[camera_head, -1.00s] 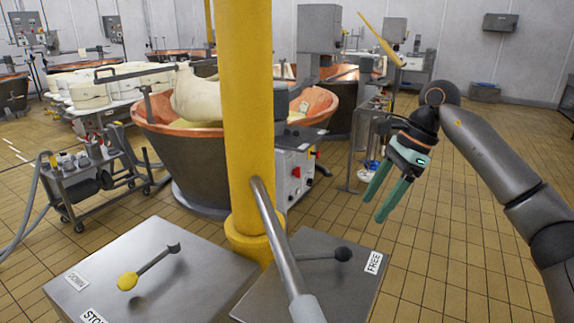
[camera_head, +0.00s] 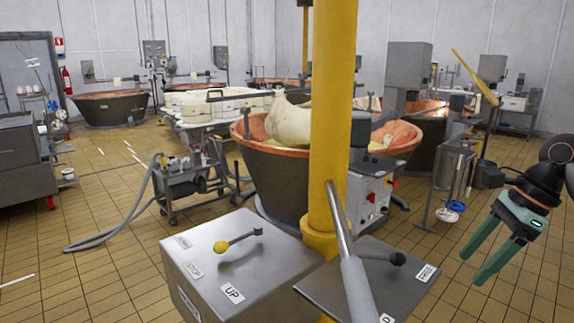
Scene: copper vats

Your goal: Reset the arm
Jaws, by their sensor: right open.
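My right gripper (camera_head: 480,262) is at the right side of the head view, with green fingers pointing down and to the left. The fingers are apart with nothing between them. It hangs in the air to the right of the steel control boxes and touches nothing. My right arm comes in from the right edge and is mostly out of frame. My left gripper is not in view.
A yellow column (camera_head: 333,110) stands between a left control box (camera_head: 265,265) with a yellow-knobbed lever (camera_head: 238,240) and a right box (camera_head: 345,283) marked FREE. A copper vat (camera_head: 270,180) holds a pale bundle (camera_head: 290,122). A trolley (camera_head: 190,185) stands left. Tiled floor is open at left.

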